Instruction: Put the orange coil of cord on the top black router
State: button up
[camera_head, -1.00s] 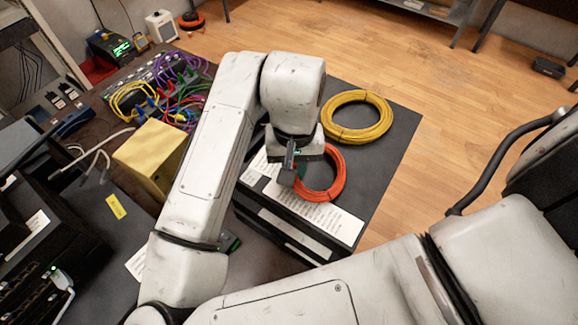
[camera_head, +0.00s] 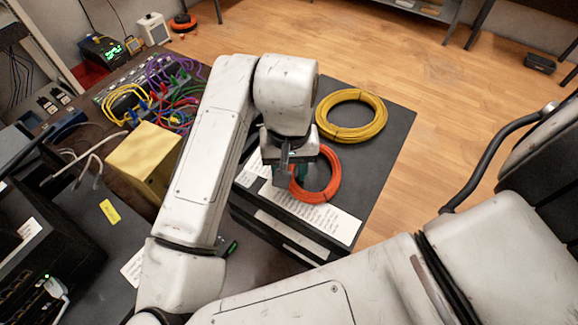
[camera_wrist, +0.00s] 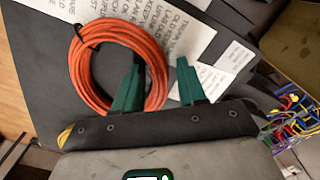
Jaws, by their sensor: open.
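The orange coil of cord (camera_head: 325,185) lies flat on a dark surface, partly over white printed sheets. It also shows in the wrist view (camera_wrist: 80,75), with a black tie on it. My gripper (camera_head: 287,174) is at the coil's left side in the head view. In the wrist view my gripper (camera_wrist: 160,63) is open, its green fingers on either side of one part of the ring, one inside and one outside. I cannot tell whether they touch it. Black router-like boxes are stacked at the left edge; the top one (camera_head: 65,245) is partly cut off.
A yellow coil (camera_head: 380,112) lies behind the orange one. A yellow box (camera_head: 140,160) stands left of my arm. Tangled coloured cables (camera_head: 165,100) cover a device at the back left. The wood floor (camera_head: 440,110) is largely clear.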

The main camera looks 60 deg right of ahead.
notch_tip(320, 180, up, 12)
jog(key=p, duration=0.1)
jog(key=shift+r+p, duration=0.15)
jog(key=shift+p, duration=0.15)
jog(key=shift+d, duration=0.1)
dwell(0.5)
